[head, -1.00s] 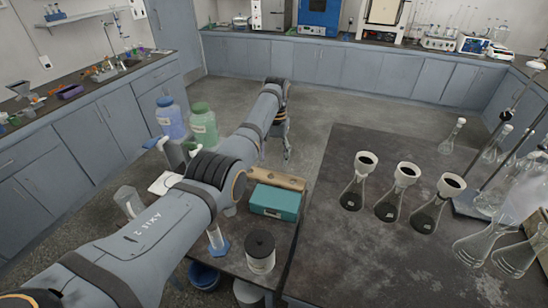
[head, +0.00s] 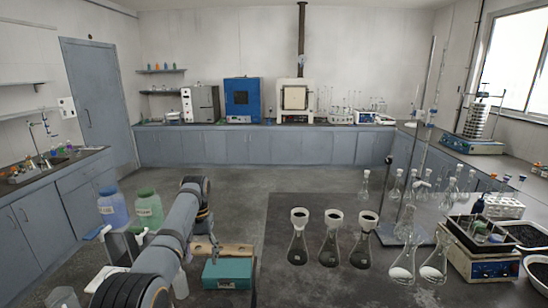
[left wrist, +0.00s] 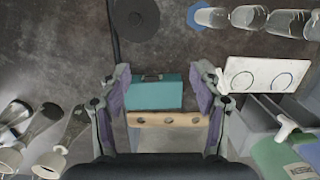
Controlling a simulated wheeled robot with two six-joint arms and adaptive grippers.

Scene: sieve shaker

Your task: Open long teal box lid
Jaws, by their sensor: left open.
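The long teal box (head: 228,273) sits on the dark bench just left of the flasks, its lid apparently shut. In the left wrist view the teal box (left wrist: 155,95) lies between and beyond my fingers, with a dark handle or latch (left wrist: 152,77) at its far edge. My left gripper (head: 214,243) hangs just behind and above the box in the head view. In the left wrist view the left gripper (left wrist: 162,88) is open and empty, its purple-padded fingers wide apart on either side of the box. Contact is not visible. My right gripper is not in view.
A wooden rack with holes (left wrist: 168,119) lies right alongside the box. Several flasks, three with black-filled funnels (head: 331,219), stand to the right. Blue (head: 112,206) and green (head: 149,207) jars stand left.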

